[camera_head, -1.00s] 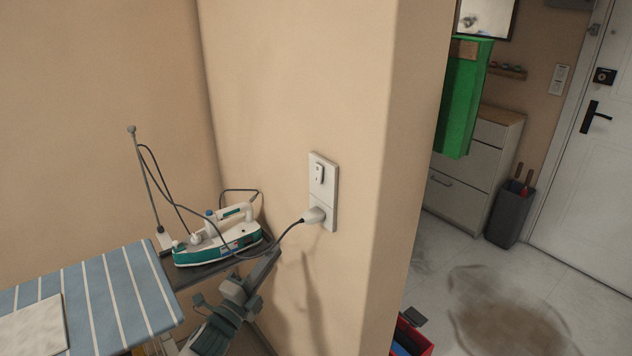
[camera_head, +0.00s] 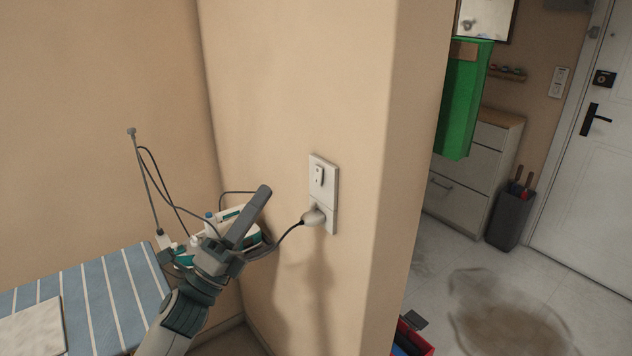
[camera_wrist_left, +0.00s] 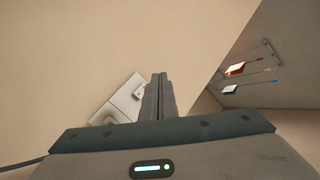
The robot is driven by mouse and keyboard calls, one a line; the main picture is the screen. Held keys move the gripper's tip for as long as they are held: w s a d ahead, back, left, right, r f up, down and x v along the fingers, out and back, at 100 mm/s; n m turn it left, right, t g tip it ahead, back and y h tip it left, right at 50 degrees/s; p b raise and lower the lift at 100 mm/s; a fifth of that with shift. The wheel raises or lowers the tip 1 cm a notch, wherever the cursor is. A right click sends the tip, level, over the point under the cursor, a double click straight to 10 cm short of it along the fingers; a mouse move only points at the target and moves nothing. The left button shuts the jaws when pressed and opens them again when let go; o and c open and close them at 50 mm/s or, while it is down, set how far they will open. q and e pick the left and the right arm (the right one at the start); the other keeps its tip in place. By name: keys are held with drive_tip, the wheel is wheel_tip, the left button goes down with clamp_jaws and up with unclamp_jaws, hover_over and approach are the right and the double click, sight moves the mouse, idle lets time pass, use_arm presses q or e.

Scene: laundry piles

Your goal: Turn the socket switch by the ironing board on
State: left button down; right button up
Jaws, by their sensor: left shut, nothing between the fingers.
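The socket switch (camera_head: 319,175) is the upper part of a white wall plate on the beige wall, right of the ironing board (camera_head: 110,300). A plug (camera_head: 312,217) with a dark cord sits in the socket below it. My left gripper (camera_head: 264,191) is shut and empty, pointing up and right, left of the plate and apart from it. In the left wrist view the shut fingers (camera_wrist_left: 159,82) stand just right of the white plate (camera_wrist_left: 118,101) and hide part of it. My right gripper is not in view.
An iron (camera_head: 230,215) stands at the board's end, partly hidden behind my left gripper. Its cord runs to the plug. The wall's corner edge is right of the plate.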

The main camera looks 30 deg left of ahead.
sight(316, 172)
use_arm(q)
drive_tip(key=shift+w, duration=0.15)
